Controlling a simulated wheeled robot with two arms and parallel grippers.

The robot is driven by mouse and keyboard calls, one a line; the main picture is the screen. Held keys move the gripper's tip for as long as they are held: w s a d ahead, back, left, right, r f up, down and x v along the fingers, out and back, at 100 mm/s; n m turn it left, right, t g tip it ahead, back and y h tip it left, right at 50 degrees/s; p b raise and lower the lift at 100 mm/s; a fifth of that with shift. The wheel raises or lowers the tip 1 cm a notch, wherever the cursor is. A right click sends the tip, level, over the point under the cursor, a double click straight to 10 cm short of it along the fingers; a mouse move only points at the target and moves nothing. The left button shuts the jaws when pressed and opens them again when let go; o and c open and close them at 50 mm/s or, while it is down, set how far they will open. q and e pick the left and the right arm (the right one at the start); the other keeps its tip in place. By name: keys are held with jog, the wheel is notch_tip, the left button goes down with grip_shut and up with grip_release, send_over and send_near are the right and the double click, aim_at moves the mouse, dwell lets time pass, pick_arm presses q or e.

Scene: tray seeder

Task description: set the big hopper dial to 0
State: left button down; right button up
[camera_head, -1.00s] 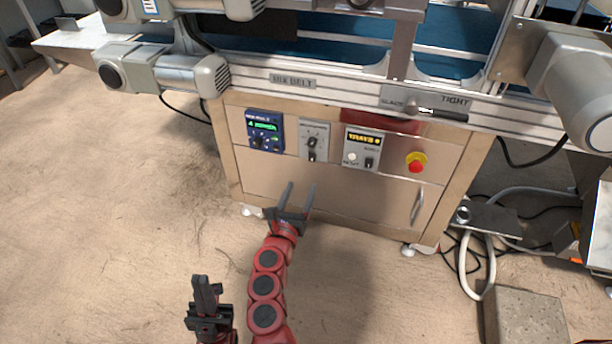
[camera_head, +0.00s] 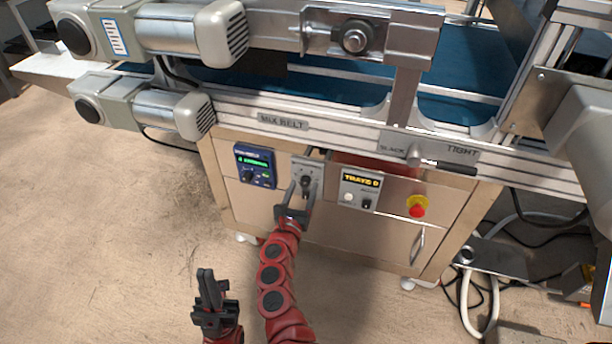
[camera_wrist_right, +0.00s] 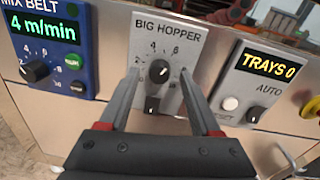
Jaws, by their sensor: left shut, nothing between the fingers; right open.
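The big hopper panel (camera_wrist_right: 178,38) is a grey plate lettered BIG HOPPER with a numbered scale. Its round black dial (camera_wrist_right: 159,71) sits mid-plate, with a small black switch (camera_wrist_right: 152,104) below it. In the head view the dial (camera_head: 306,181) shows on the cabinet front. My right gripper (camera_head: 299,184) is open in front of the panel. In the right wrist view its fingers (camera_wrist_right: 160,75) stand either side of the dial, with a gap on both sides. The dial's exact reading is too small to tell. My left gripper (camera_head: 206,275) is shut and empty, low over the floor.
A blue mix belt panel (camera_wrist_right: 45,45) reading 4 m/min is to the left. A trays panel (camera_wrist_right: 262,80) reading 0 is to the right. Beyond it is a red emergency button (camera_head: 417,210). The conveyor rail (camera_head: 330,136) overhangs above.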

jog(key=shift+w+d, duration=0.1)
jog(key=shift+w, duration=0.2)
grip_shut()
dwell(0.5)
